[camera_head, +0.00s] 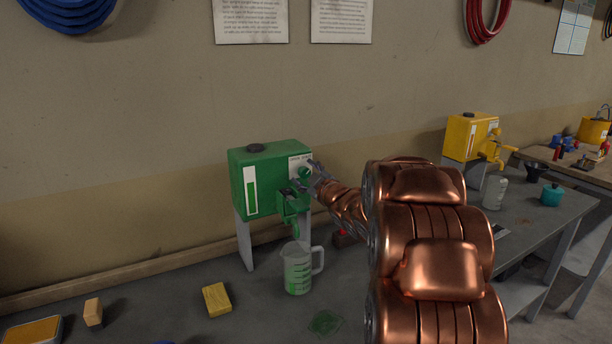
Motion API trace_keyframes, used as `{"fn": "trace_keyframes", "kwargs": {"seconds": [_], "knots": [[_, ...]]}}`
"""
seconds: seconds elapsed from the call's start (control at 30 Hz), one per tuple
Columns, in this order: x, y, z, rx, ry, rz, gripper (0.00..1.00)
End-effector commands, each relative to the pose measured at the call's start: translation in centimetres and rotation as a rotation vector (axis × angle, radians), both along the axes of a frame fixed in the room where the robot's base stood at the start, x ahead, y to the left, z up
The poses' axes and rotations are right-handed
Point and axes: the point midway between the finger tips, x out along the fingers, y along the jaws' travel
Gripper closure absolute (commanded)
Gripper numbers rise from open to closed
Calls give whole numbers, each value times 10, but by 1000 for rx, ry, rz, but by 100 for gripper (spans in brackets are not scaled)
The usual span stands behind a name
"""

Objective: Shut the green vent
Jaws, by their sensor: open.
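A green drum (239,192) with a white level gauge stands on grey legs on the workbench. On its right front is a white plate with a round green vent knob (305,172). A green tap (293,204) sticks out below it. My gripper (308,178) is at the vent knob, its dark fingers open on either side of or close beside it; whether they touch it I cannot tell. My copper arm reaches in from the right. A clear measuring jug (298,270) with some green liquid stands under the tap.
A yellow block (216,299), a wooden block (93,312) and a yellow-topped tin (32,331) lie at the front left. A green patch (325,322) marks the bench. A yellow drum (462,138), a white bottle (494,192) and a teal pot (552,195) stand at the right.

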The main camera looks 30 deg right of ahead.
Motion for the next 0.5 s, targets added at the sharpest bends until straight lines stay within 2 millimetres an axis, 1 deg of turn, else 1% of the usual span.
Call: {"fn": "trace_keyframes", "kwargs": {"seconds": [0.17, 0.27, 0.37, 0.5], "knots": [[-4, 0, 0, 0, 0, -1, 41], [-11, 0, 0, 0, 1, -1, 41], [-24, 1, 0, -1, 2, -3, 41], [-47, 3, 1, 0, -1, -4, 41]]}}
